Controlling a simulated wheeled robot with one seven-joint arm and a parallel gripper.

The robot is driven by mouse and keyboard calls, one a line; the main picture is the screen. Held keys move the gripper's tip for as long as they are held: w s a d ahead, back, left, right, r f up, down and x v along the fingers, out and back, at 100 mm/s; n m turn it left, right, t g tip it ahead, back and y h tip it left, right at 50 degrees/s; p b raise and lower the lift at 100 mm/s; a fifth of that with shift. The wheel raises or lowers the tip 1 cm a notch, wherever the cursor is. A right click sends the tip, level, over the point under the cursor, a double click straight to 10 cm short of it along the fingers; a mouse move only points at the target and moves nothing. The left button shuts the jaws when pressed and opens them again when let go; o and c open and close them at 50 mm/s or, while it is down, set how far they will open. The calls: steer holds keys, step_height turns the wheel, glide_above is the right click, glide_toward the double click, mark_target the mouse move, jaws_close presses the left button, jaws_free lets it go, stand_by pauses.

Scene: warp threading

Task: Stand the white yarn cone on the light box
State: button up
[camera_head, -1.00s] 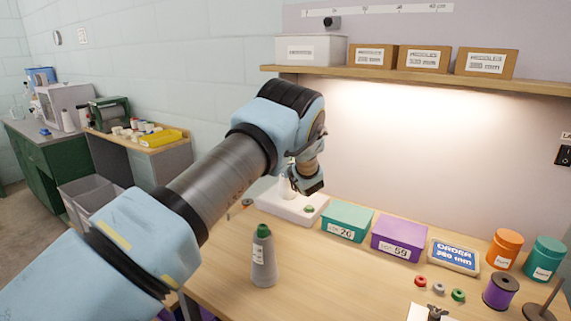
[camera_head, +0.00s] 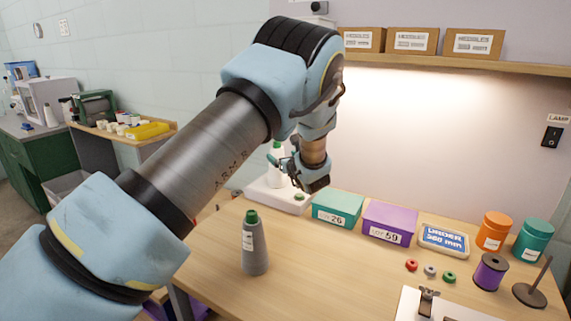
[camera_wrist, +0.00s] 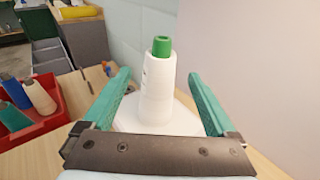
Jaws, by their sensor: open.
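The white yarn cone (camera_head: 277,151) with a green tip stands upright on the light box (camera_head: 262,195), a low white block at the back of the table. In the wrist view the cone (camera_wrist: 158,92) is seen whole between my two green fingers, with the white top of the box (camera_wrist: 186,122) under it. My gripper (camera_wrist: 159,76) is open, its fingers apart on either side of the cone with gaps showing. In the head view my gripper (camera_head: 287,164) is beside the cone and partly covers it and the box.
A grey cone (camera_head: 254,245) with a green tip stands at the table's front left. A teal box (camera_head: 338,207) and a purple box (camera_head: 388,220) stand right of the light box. A red bin (camera_wrist: 40,122) with cones is at left. The table's middle is clear.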

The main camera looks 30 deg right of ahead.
steer(key=shift+v, duration=1.3)
steer(key=w+a+f+n+g+y, duration=0.1)
steer(key=a+n+g+y, duration=0.5)
steer(key=a, duration=1)
steer(key=w+a+n+g+y, duration=0.1)
steer(key=a+n+g+y, duration=0.15)
steer(key=a+n, duration=1.05)
steer(key=s+a+r+n+g+h, duration=0.1)
steer(key=s+a+n+g+h, duration=0.4)
steer(key=s+a+n, duration=1.3)
steer(key=s+a+g, duration=0.1)
steer(key=s+a, duration=0.1)
steer(key=shift+s+a+r+h, duration=0.15)
steer(key=shift+s+a+h, duration=0.2)
